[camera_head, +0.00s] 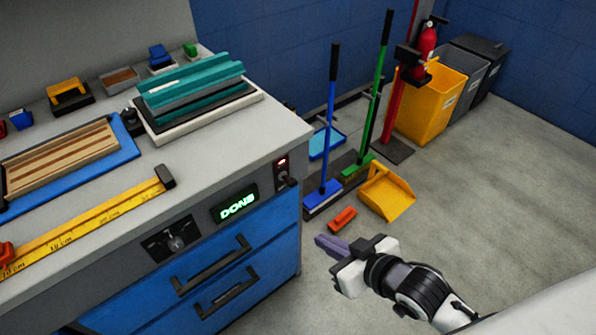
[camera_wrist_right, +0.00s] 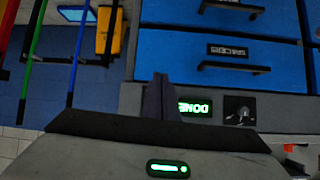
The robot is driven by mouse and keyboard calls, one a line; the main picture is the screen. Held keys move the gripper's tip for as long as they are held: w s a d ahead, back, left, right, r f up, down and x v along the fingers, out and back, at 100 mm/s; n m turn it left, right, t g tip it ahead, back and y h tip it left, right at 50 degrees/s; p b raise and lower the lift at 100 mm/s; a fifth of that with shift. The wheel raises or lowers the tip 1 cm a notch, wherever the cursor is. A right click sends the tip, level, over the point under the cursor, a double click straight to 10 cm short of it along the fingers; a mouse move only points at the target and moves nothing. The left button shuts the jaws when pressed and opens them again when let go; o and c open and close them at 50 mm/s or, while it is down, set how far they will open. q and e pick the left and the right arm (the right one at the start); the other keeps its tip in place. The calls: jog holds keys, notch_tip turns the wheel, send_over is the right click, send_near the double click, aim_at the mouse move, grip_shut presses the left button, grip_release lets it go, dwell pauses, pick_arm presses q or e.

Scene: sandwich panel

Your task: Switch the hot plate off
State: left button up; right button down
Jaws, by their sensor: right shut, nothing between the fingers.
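The hot plate (camera_head: 210,120) appears to be the pale flat base under a teal and grey stack on the counter's right end. A small switch with a red light (camera_head: 282,167) is on the counter's front face near the right corner. Left of it a green display (camera_head: 236,204) reads DONE; the display also shows in the right wrist view (camera_wrist_right: 194,107). My right gripper (camera_head: 328,245) is shut and empty, in front of and right of the cabinet, apart from the switch. Its purple-grey fingers (camera_wrist_right: 158,100) show in the wrist view, where I cannot make out the switch.
A dark knob (camera_head: 176,242) is left of the display, above blue drawers (camera_head: 215,280). A yellow ruler (camera_head: 90,222) and a wooden panel on a blue tray (camera_head: 125,152) lie on the counter. Brooms (camera_head: 328,140), a yellow dustpan (camera_head: 388,193) and bins (camera_head: 430,105) stand behind. Floor at right is clear.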

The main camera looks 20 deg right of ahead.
aim_at(288, 180)
pick_arm(q)
jog(key=shift+o, duration=0.6)
jog(key=shift+s+a+r+p, duration=0.5)
jog(key=shift+a+r+p, duration=0.2)
jog(key=shift+p, duration=0.2)
jog(key=shift+f, duration=0.1)
pick_arm(e)
jog(key=w+r, duration=0.2)
jog(key=r, duration=0.5)
jog(key=w+d+r+n+t+y, duration=0.1)
jog(key=w+r, duration=0.2)
jog(key=r, duration=0.5)
jog(key=shift+w, duration=0.25)
